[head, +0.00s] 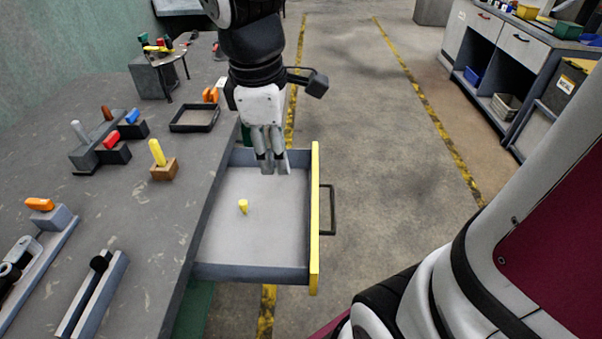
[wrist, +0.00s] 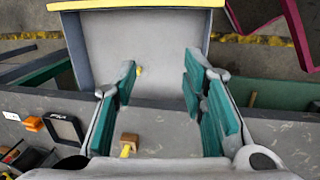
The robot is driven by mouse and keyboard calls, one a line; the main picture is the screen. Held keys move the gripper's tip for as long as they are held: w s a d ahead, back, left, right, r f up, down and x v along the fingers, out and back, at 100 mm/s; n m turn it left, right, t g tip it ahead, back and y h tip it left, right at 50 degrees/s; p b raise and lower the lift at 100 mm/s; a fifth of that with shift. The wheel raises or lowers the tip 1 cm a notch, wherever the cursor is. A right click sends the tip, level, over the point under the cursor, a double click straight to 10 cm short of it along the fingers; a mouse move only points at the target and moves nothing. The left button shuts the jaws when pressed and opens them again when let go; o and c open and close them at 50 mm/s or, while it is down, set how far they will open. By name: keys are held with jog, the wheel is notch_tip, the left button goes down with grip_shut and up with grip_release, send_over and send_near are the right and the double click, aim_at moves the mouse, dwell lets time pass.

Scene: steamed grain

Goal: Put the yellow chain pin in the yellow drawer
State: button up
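The yellow drawer (head: 315,215), grey inside with a yellow front edge and dark handle, is pulled out from the workbench. It also shows at the top of the wrist view (wrist: 140,4). A short yellow pin (head: 243,206) lies on the drawer floor, and it shows beside the left finger in the wrist view (wrist: 139,71). A longer yellow pin (head: 157,152) stands tilted in a small wooden block (head: 164,170) on the bench. I cannot tell which is the chain pin. My gripper (head: 272,168) is over the drawer's far end. Its fingers (wrist: 160,85) are apart, with nothing between them.
The grey workbench (head: 130,220) holds peg blocks with coloured pins, a dark tray (head: 195,118), a small stand (head: 152,75) and metal rails in front. Open floor (head: 385,170) with yellow lines lies right of the drawer. A shelf cabinet (head: 505,65) stands at the far right.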

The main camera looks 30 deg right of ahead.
jog(key=s+a+r+m+t+y, duration=0.1)
jog(key=s+m, duration=0.9)
jog(key=s, duration=0.5)
jog(key=shift+s+r+m+t+y, duration=0.2)
jog(key=shift+r+m+t+y, duration=0.1)
jog(key=shift+r+y, duration=0.1)
jog(key=shift+a, duration=0.1)
